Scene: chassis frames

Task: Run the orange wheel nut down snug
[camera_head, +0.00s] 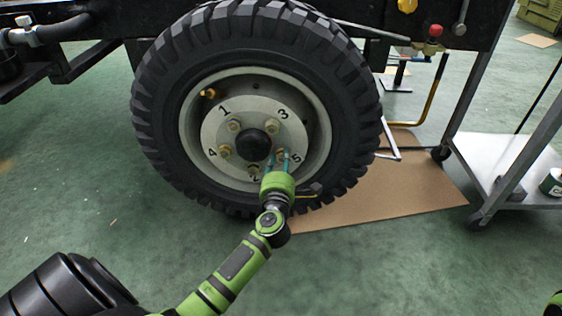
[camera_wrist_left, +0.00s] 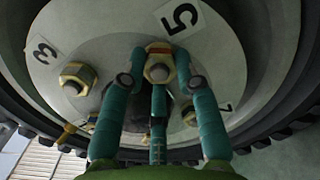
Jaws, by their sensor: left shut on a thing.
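The orange wheel nut (camera_wrist_left: 158,68) sits on the stud beside the label 5, with a red-orange band showing on it in the wrist view. In the head view the nut is mostly hidden by my fingers. My left gripper (camera_head: 279,156) reaches up from below with its teal fingers closed around this nut; the fingers also show in the left wrist view (camera_wrist_left: 160,82). The wheel (camera_head: 160,110) stands upright with a pale hub and black tyre. Brass-coloured nuts sit by the other labels, such as the one near 3 (camera_wrist_left: 76,76). My right gripper is not in view.
A dark hub cap (camera_head: 257,144) sticks out at the wheel's centre, close to my fingers. A yellow valve stem (camera_head: 208,93) is at the upper left of the rim. A brown board (camera_head: 400,198) lies on the floor under the wheel. A metal cart (camera_head: 500,165) stands at right.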

